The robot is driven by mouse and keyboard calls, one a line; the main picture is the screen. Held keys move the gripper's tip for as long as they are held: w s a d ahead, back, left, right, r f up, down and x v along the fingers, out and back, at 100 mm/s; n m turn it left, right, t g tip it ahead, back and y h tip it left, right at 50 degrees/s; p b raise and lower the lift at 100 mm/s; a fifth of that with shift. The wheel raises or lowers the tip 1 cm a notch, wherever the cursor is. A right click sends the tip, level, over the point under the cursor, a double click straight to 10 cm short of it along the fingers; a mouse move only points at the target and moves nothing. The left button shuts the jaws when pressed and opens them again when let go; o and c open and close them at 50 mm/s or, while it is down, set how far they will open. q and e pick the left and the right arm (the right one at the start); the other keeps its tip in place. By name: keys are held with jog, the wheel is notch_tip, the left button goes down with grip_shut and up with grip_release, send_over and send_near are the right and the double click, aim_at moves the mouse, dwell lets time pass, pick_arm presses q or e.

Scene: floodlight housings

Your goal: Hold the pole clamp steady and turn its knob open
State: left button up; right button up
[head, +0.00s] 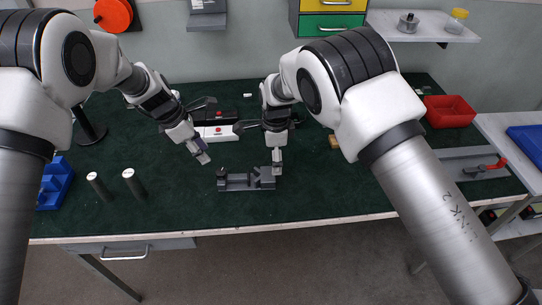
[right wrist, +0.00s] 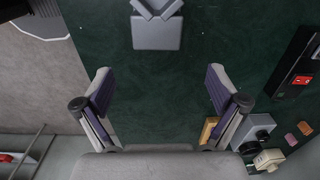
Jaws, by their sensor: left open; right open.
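A dark grey bracket-like piece (head: 247,184) lies on the green bench mat near the front middle. It has raised ends and a small dark round part at its left end; I take it for the pole clamp, but cannot be sure. A grey piece with a V-shaped top (right wrist: 156,33) shows at the top of the right wrist view. My left gripper (head: 203,157) is open, above and left of the bracket, apart from it. My right gripper (head: 277,165) is over the bracket's right end. In the right wrist view its fingers (right wrist: 160,92) are wide apart with nothing between.
Two dark cylinders with pale tops (head: 134,184) and a blue bin (head: 55,183) stand at the left. A white box with a red button (head: 217,133) is behind. A red bin (head: 449,111) is at the right. The front middle mat is mostly clear.

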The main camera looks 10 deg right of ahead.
aim_at(271, 174)
jog(key=shift+s+a+m, duration=0.15)
jog(key=shift+a+m, duration=0.15)
jog(key=shift+a, duration=0.2)
jog(key=shift+f, duration=0.25)
notch_tip(271, 174, down, 7)
jog(key=shift+f, duration=0.1)
jog(key=c, duration=1.4)
jog(key=o, duration=1.1)
jog(key=c, duration=1)
